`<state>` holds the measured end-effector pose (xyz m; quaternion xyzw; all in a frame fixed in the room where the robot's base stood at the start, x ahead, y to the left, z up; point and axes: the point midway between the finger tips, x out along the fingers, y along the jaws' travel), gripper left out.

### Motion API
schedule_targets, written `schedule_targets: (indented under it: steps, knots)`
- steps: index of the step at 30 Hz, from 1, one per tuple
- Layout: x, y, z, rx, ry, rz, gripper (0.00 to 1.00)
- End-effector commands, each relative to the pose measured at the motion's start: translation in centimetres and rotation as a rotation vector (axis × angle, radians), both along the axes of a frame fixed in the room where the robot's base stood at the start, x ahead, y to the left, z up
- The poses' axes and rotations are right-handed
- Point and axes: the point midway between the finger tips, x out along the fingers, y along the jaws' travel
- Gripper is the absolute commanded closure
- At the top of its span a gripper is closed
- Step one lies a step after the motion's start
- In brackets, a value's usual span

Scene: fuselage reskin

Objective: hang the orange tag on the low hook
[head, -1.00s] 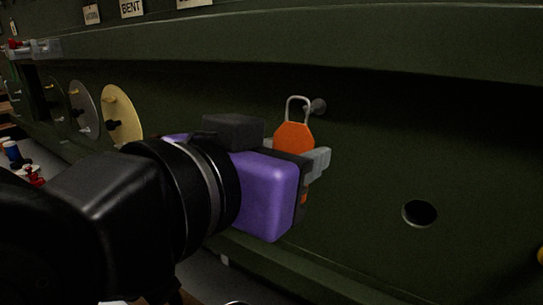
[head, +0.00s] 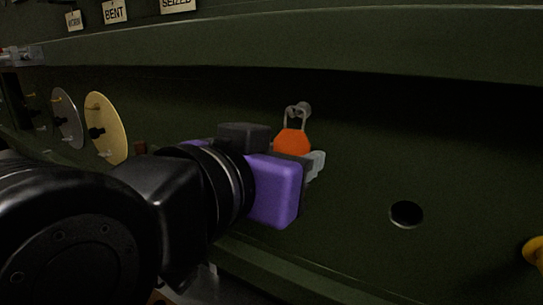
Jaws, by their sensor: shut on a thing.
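The orange tag (head: 293,142) is an orange plate with a grey wire loop on top, upright in the head view. My gripper (head: 312,162), with a purple body, is shut on the tag's lower part, which the gripper hides. The low hook (head: 304,108) is a small grey peg on the dark green panel. The top of the loop overlaps the hook in the picture. I cannot tell whether the loop is around the hook or in front of it.
A round hole (head: 406,214) is in the green panel at right. A yellow part (head: 534,253) shows at the right edge. Yellow (head: 106,128) and grey (head: 67,118) discs are at left. A ledge (head: 300,45) juts out above, with labels such as BENT (head: 115,11).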

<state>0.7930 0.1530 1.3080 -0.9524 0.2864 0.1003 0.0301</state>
Motion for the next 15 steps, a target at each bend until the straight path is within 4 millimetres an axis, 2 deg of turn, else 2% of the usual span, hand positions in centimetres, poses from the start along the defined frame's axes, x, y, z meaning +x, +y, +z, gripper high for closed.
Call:
schedule_targets:
  steps: [14, 15]
  knots:
    - [-0.01, -0.02, 0.01, 0.0, 0.0, -0.001, 0.95]
    - [-0.01, -0.02, 0.01, 0.0, 0.0, -0.001, 0.52]
